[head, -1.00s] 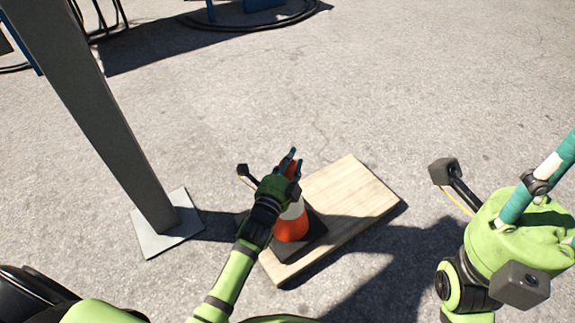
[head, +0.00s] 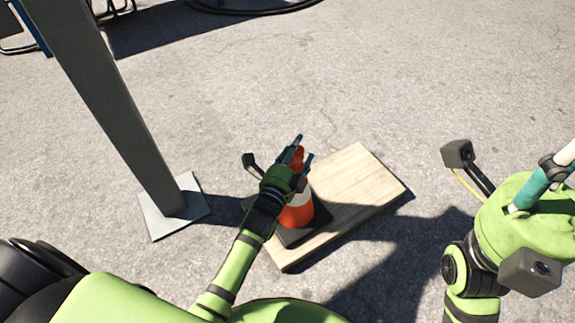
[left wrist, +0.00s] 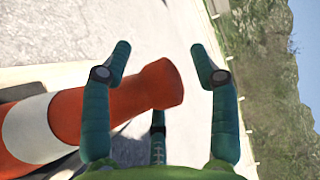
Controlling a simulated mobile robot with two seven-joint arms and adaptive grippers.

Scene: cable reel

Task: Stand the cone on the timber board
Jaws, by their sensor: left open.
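The orange and white cone (head: 297,212) stands upright with its black base (head: 304,236) on the near left part of the timber board (head: 355,185). My left gripper (head: 301,150) is at the cone's top, with its fingers on either side of the orange tip. In the left wrist view the fingers (left wrist: 160,62) are spread, and the cone (left wrist: 130,100) reaches between them with gaps visible. The gripper is open. My arm hides part of the cone in the head view. My right arm shows at the right edge, but its fingertips are out of view.
A grey post with a square foot plate (head: 158,222) stands left of the board. Dark hoses (head: 250,8) lie far back on the pavement. The far right part of the board is bare, and the pavement beyond it is clear.

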